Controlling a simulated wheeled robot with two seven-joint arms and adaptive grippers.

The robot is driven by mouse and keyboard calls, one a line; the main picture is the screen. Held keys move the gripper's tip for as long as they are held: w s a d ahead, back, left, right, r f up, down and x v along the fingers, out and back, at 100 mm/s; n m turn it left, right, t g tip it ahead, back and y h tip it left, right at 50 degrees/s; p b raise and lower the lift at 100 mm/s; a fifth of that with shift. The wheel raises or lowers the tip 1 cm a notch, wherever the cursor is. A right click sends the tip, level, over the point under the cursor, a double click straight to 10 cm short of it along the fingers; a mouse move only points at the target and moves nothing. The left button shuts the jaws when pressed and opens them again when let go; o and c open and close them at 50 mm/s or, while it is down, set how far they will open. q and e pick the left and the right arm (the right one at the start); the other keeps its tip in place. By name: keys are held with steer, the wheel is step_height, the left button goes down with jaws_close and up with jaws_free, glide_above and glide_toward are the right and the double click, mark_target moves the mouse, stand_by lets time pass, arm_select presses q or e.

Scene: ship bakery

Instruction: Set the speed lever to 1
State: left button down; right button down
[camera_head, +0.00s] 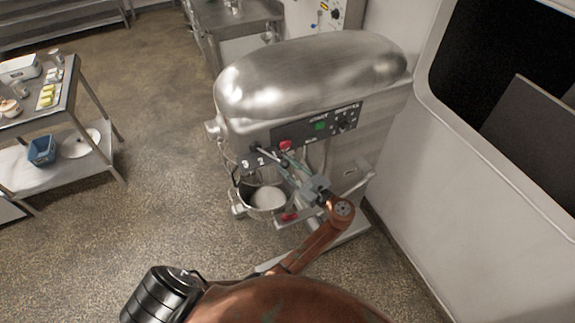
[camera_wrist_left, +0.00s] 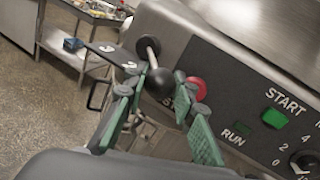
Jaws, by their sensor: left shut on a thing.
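The large steel mixer (camera_head: 310,80) stands in front of me. Its speed lever, a thin metal rod with a black ball knob (camera_wrist_left: 160,81), sticks out from a dark round pivot (camera_wrist_left: 149,20). My left gripper (camera_head: 287,160) reaches the lever from the lower right. In the left wrist view, the green-padded fingers (camera_wrist_left: 158,100) are shut on the knob, one on each side. The speed plate (camera_wrist_left: 112,52) shows the numbers 3 and 2. A 1 is not visible, and the exact lever setting is hard to tell. My right gripper is not in view.
A red button (camera_wrist_left: 196,87) is close beside the fingers, with a green START button (camera_wrist_left: 274,118) and a dial (camera_wrist_left: 303,161) further right. The mixer bowl (camera_head: 266,200) is below. A wall with a window is right; a steel table (camera_head: 62,100) is left.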

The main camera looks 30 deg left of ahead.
arm_select(q)
steer(key=c, duration=1.6)
jaws_free()
steer(key=shift+w, duration=0.1)
steer(key=shift+r, duration=0.15)
step_height(320, 180, up, 10)
steer(key=shift+f, duration=0.1)
